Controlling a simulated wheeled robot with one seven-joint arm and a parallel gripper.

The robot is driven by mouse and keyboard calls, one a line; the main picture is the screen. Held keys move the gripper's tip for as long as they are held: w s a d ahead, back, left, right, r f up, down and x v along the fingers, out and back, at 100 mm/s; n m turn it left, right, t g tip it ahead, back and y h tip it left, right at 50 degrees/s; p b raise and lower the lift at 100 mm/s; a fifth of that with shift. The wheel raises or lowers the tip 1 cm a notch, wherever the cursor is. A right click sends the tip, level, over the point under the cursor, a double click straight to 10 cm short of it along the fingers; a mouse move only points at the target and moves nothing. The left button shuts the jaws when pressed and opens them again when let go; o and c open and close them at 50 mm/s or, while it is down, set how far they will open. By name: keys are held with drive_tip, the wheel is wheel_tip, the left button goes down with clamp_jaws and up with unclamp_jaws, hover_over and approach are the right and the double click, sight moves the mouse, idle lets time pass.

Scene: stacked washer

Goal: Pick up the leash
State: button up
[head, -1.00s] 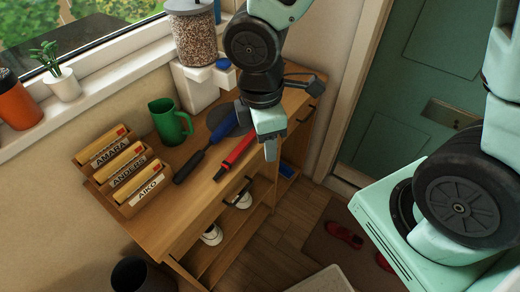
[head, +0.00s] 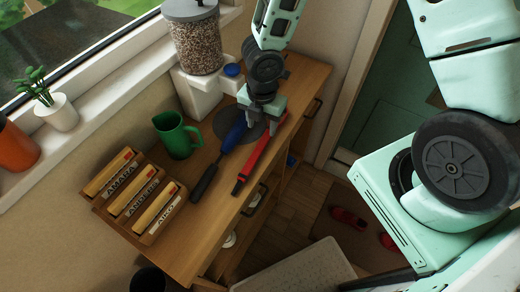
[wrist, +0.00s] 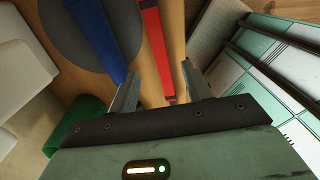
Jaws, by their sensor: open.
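A long red strap-like item with dark parts, which I take for the leash (head: 256,161), lies on the wooden counter near its front edge. It also shows in the wrist view (wrist: 155,45), running between my two fingers. My gripper (head: 259,126) is open above the far end of the red item, pointing down. In the wrist view my gripper (wrist: 160,86) has the red item nearer its right finger. I cannot tell whether the fingers touch anything. A blue item with a dark handle (head: 232,138) lies just left of the red one, close to my left finger.
A dark grey disc (head: 220,122) lies under the blue item. Red shoes (head: 348,217) lie on the floor mat.

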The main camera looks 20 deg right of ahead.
sight(261, 146)
wheel_tip(261, 146, down, 9)
drive_tip(key=b, duration=0.2)
drive_tip(key=shift+a+b, duration=0.15)
drive_tip(key=shift+b, duration=0.25)
drive_tip(key=shift+r, duration=0.1)
drive_tip(key=shift+c, duration=0.3)
clamp_jaws()
